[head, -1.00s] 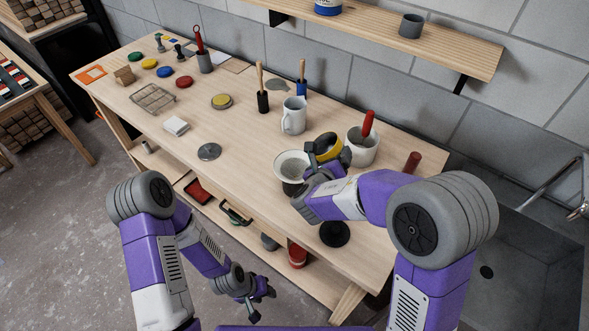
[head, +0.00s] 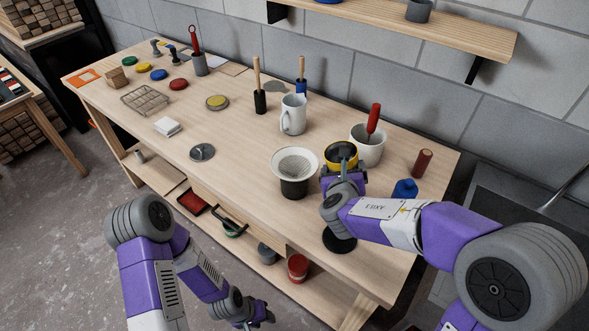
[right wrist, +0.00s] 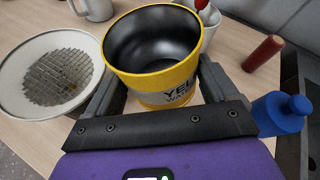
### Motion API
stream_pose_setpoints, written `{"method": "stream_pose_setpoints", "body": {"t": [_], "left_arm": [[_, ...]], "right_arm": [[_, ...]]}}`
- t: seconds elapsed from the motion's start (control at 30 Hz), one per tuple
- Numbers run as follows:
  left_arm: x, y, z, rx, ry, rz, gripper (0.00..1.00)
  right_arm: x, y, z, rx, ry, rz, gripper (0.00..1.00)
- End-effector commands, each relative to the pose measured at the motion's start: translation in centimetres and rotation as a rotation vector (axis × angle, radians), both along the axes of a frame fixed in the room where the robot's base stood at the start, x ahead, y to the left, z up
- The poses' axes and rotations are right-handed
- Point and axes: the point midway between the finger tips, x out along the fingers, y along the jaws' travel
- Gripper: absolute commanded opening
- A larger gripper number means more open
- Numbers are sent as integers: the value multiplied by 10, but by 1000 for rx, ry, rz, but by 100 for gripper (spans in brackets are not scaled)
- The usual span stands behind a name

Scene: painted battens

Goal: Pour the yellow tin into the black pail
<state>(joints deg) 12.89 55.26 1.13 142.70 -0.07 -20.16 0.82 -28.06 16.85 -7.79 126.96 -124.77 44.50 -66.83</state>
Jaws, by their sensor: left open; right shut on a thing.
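The yellow tin (head: 341,155) is upright in my right gripper (head: 343,172), just right of the black pail (head: 294,188). In the right wrist view the tin (right wrist: 165,88) sits between the two fingers (right wrist: 155,90), which are shut on it; its inside looks dark and shows no clear contents. A white strainer (head: 295,160) with a mesh bottom rests on the pail's mouth and hides its inside. The strainer (right wrist: 30,72) shows at the left of the right wrist view, apart from the tin. My left gripper (head: 256,318) is open and empty, low in front of the bench.
A white pot with a red-handled tool (head: 369,153) stands behind the tin. A white mug (head: 293,114) is behind the pail. A blue bottle (head: 404,190), dark red cylinder (head: 422,163) and black disc (head: 338,240) are near my right arm.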

Motion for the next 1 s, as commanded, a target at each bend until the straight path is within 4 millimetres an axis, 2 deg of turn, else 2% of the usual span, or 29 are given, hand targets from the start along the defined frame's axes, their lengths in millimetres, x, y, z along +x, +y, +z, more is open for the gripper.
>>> {"method": "stream_pose_setpoints", "body": {"t": [0.03,0.4,0.7,1.0], "left_arm": [[0,0,-10,0,0,0,43],[0,0,-50,0,0,0,43],[0,0,-78,0,0,0,43],[0,0,-87,0,0,0,43]], "right_arm": [[0,-1,-7,11,-7,-1,36],[-1,-7,-33,92,-21,-2,36],[-2,-15,-36,209,-42,-2,36],[-3,-17,-36,263,-49,0,36]]}}
